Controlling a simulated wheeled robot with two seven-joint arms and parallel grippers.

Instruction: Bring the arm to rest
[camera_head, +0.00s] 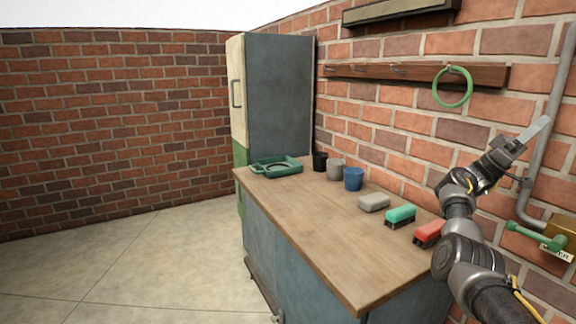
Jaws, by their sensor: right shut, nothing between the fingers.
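My right arm comes in from the lower right and bends upward in front of the brick wall. My right gripper (541,128) is shut and empty, raised above the right end of the workbench (290,220) and pointing up to the right. It is apart from the bench and the things on it. My left gripper is not in view.
On the bench are a green tray (277,167), black, grey and blue cups (354,179), a grey block (373,203), a green brush (400,216) and a red brush (429,234). A green ring (453,87) hangs on the rack (400,73). A pipe (547,130) runs behind my gripper.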

